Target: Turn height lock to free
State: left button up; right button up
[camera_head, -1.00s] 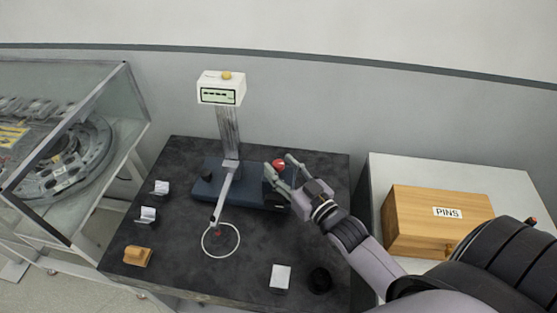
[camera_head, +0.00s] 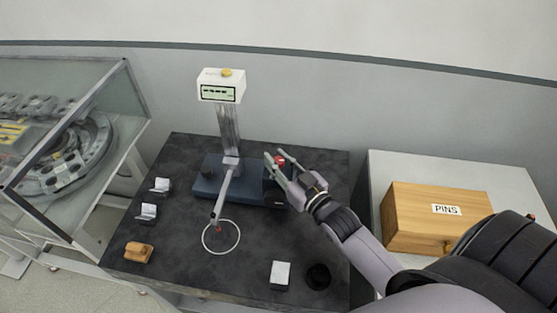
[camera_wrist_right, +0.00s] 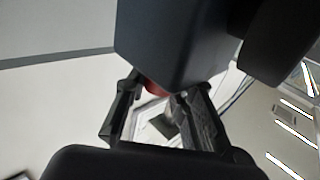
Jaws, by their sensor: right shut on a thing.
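A measuring stand has a dark blue base (camera_head: 208,187), a metal column (camera_head: 228,125) and a white display head (camera_head: 222,86) with a yellow knob on top. A red knob (camera_head: 280,160) sits at the right end of the base. My right gripper (camera_head: 275,156) is shut on it, with fingers partly covering it. In the right wrist view the red knob (camera_wrist_right: 155,89) shows between the fingers, partly behind a dark block. I cannot read any lock marking. My left gripper is not in view.
The dark tabletop (camera_head: 180,250) holds small white cards on stands at left, a wooden block (camera_head: 138,252), a white-topped block (camera_head: 280,275) and a black round cup (camera_head: 318,277). A wooden PINS box (camera_head: 430,220) stands right. A glass case (camera_head: 70,140) stands left.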

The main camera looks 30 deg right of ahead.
grip_shut()
